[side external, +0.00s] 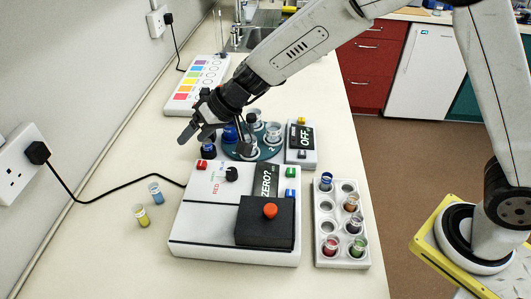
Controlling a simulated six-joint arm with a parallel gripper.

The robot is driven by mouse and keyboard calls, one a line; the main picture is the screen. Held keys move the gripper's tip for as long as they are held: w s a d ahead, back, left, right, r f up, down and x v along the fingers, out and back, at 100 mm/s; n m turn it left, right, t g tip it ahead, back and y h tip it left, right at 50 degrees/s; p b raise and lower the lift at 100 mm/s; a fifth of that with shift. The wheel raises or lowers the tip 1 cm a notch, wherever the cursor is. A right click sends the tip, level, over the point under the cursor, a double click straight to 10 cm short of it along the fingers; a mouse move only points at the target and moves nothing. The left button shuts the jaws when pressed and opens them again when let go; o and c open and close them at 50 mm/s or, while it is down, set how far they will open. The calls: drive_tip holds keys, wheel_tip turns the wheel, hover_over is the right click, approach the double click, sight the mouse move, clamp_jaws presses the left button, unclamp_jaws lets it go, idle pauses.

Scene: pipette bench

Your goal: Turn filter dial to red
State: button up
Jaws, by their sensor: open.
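The filter dial (231,174) is a black round knob on top of the white instrument (190,222). A red "RED" label (216,188) is printed to its left, with smaller coloured lettering nearby. I cannot tell exactly where the dial's pointer aims. My gripper (196,130) is open and appears empty, above and behind the instrument. It is apart from the dial, up and to the left of it in the picture.
The instrument has a "ZERO?" screen (267,180) and a black box with an orange knob (270,211). A tube rack (341,257) stands right. A teal disc with beakers (272,149) and an "OFF" device (301,155) stand behind. Two small cuvettes (142,216) (156,194) and a cable lie left.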

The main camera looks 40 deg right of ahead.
sight(232, 170)
drive_tip(key=s+d+g+h, duration=0.1)
drive_tip(key=s, duration=0.1)
drive_tip(key=s+n+g+h, duration=0.1)
drive_tip(key=g+h, duration=0.1)
drive_tip(key=s+d+f+g+h, duration=0.1)
drive_tip(key=s+h, duration=0.1)
drive_tip(key=shift+s+d+n+g, duration=0.35)
drive_tip(key=shift+n+g, duration=0.05)
drive_tip(key=shift+d+r+h, duration=0.25)
drive_tip(key=shift+d+h, duration=0.65)
drive_tip(key=shift+h, duration=0.1)
drive_tip(key=shift+f, duration=0.15)
drive_tip(key=shift+a+f, duration=0.15)
drive_tip(key=shift+f, duration=3.6)
clamp_jaws()
